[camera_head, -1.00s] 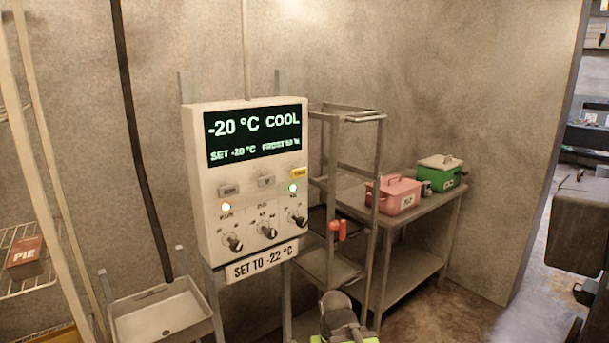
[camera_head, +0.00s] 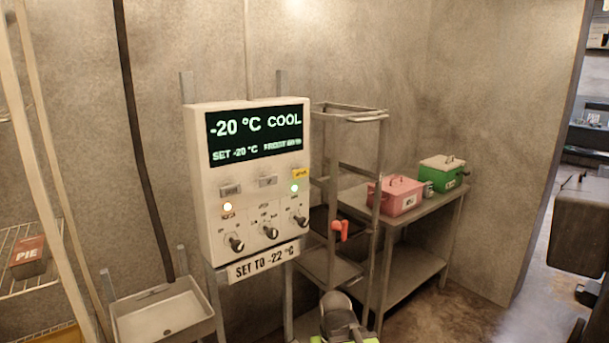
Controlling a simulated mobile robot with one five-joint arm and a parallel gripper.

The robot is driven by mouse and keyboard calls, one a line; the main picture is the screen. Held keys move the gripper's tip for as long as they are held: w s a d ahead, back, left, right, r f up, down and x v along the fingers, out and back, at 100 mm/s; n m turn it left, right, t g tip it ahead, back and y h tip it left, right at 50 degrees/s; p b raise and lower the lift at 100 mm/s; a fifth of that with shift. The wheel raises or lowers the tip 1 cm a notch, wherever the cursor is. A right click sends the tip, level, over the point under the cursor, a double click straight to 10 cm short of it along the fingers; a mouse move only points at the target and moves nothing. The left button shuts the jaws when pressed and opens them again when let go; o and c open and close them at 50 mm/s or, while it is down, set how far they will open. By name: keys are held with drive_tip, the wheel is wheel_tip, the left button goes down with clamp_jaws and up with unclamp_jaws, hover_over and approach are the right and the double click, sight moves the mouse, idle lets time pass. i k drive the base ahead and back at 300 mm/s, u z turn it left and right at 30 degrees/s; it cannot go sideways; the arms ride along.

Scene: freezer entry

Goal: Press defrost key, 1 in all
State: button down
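A white control panel (camera_head: 205,190) stands upright in the middle of the view. Its dark display (camera_head: 255,133) reads -20 °C COOL, SET -20 °C and a small frost figure too blurred to read surely. Below it are two grey keys, left (camera_head: 230,190) and middle (camera_head: 267,181), and a yellow key (camera_head: 299,174) at the right. Their labels are too small to read, so I cannot tell which is defrost. An orange lamp and a green lamp are lit. Three dark knobs sit below.
A sign (camera_head: 264,261) under the panel reads SET TO -22 °C. A grey basin (camera_head: 163,313) stands lower left. A metal rack and a table (camera_head: 410,223) with a pink box (camera_head: 396,197) and a green box (camera_head: 443,174) stand right. Floor shows at lower right.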

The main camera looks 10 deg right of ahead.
sight(297, 173)
drive_tip(key=z, duration=5.75)
drive_tip(key=i, duration=0.15)
drive_tip(key=z, duration=2.95)
drive_tip(key=i, duration=0.65)
drive_tip(key=z, duration=2.45)
drive_tip(key=i, duration=0.55)
drive_tip(key=u, duration=0.15)
